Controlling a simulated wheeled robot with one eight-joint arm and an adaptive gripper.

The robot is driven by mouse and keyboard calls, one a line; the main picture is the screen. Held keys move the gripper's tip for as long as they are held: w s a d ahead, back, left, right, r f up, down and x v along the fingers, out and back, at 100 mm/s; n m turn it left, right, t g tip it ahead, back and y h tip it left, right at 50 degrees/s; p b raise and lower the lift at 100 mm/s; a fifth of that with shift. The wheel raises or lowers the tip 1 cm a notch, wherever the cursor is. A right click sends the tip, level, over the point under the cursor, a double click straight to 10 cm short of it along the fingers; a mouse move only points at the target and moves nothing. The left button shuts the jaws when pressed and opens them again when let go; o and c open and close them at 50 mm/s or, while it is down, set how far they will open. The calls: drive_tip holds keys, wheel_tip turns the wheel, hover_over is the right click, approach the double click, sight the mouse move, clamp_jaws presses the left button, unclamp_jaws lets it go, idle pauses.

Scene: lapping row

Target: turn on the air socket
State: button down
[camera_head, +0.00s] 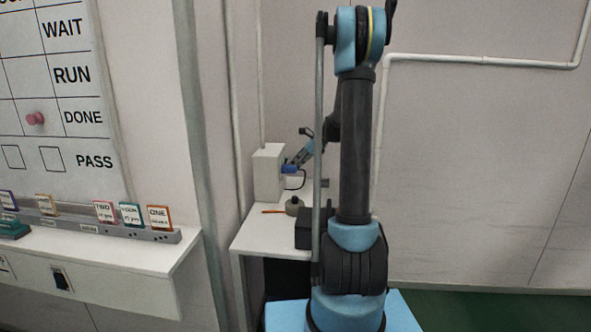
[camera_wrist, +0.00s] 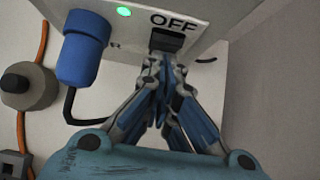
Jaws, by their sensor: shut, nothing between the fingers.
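The air socket looks to be the white box (camera_head: 267,174) on the small white table, also in the wrist view (camera_wrist: 215,18). Its face has a lit green lamp (camera_wrist: 124,11), the word OFF and a black switch (camera_wrist: 166,40). A blue plug (camera_wrist: 82,58) sits in the box, with a black cable. Lettering beside the plug is mostly hidden. My gripper (camera_wrist: 164,62) is shut and empty, its fingertips right at the switch's lower edge in the wrist view. I cannot tell whether they touch it. In the head view my gripper is small beside the box and partly hidden by my arm.
A grey round object (camera_wrist: 28,86) with an orange cable (camera_wrist: 42,45) lies on the table (camera_head: 262,233) near the box. A board with WAIT, RUN, DONE and PASS hangs at left above a shelf (camera_head: 165,263) with small cards. A wall pipe (camera_head: 470,58) runs at right.

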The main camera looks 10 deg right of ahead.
drive_tip(key=shift+a+r, duration=0.15)
drive_tip(key=shift+r, duration=0.2)
drive_tip(key=d+f+v, duration=0.1)
drive_tip(key=v, duration=1.2)
drive_tip(key=shift+s+d+f, duration=0.15)
drive_tip(key=shift+d+f, duration=0.05)
drive_tip(key=shift+d, duration=0.1)
drive_tip(key=shift+d, duration=0.1)
